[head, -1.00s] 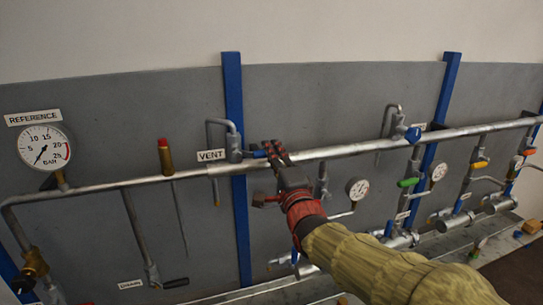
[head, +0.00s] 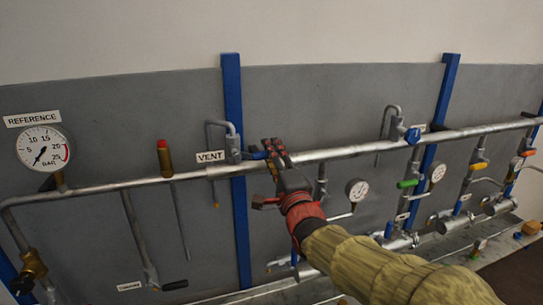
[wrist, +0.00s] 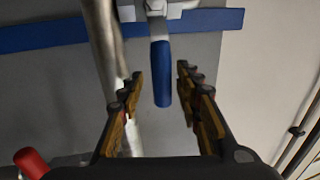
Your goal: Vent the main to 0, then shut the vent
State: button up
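The vent valve has a blue lever (head: 257,155) beside the VENT label (head: 211,157), on the main pipe (head: 345,151). The lever lies roughly along the pipe in the head view. In the wrist view the blue lever (wrist: 162,75) sits between the two fingers of my gripper (wrist: 160,74), with a visible gap on each side. My gripper (head: 272,149) is open at the lever and seems not to grip it. The reference gauge (head: 43,149) at the left has its needle pointing lower left, below the 5 mark, near the scale's low end.
A red-capped brass fitting (head: 165,158) stands up from the pipe left of the vent. A blue upright post (head: 232,95) is behind the valve. Small gauges (head: 357,190) and branch valves with green (head: 408,183) and orange handles are to the right.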

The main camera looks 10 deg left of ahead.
jog(key=v, duration=1.2)
